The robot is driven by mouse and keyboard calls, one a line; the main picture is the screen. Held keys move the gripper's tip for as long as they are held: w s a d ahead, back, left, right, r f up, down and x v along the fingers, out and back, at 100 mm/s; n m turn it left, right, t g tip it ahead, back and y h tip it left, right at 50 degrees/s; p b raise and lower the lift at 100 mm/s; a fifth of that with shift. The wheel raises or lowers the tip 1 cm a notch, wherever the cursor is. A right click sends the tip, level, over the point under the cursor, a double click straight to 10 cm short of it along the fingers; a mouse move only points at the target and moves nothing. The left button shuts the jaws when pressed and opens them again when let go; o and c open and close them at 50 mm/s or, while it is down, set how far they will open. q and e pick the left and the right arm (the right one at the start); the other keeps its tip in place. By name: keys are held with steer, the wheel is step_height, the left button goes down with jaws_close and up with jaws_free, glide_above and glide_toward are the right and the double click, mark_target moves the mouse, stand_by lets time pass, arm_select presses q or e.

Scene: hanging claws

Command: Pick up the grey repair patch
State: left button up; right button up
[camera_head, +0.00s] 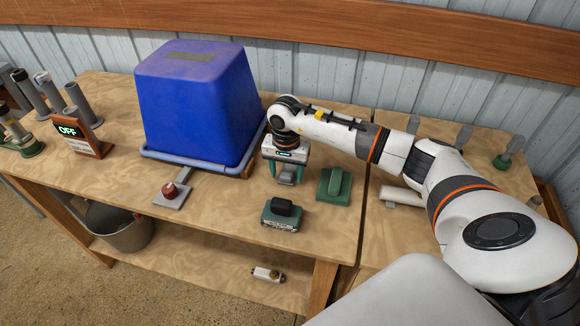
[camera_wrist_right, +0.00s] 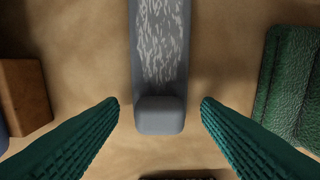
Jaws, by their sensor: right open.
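The grey repair patch (camera_wrist_right: 160,116) lies on the wooden bench, its far part streaked with white and its near end a plain raised grey block. In the head view it shows only partly, as a grey piece (camera_head: 287,178) below my right gripper (camera_head: 287,168). My right gripper is open, pointing down over the patch. In the right wrist view its two green ribbed fingers (camera_wrist_right: 160,104) stand one on each side of the patch's near end, with a gap on both sides. My left gripper is not in view.
A large upturned blue tub (camera_head: 195,110) stands left of the gripper. A green block (camera_head: 334,184) sits close on the right, another green piece (camera_head: 282,215) in front. A red knob on a grey plate (camera_head: 170,192) and an OFF sign (camera_head: 82,135) are further left.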

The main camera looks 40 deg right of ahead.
steer(key=c, duration=1.2)
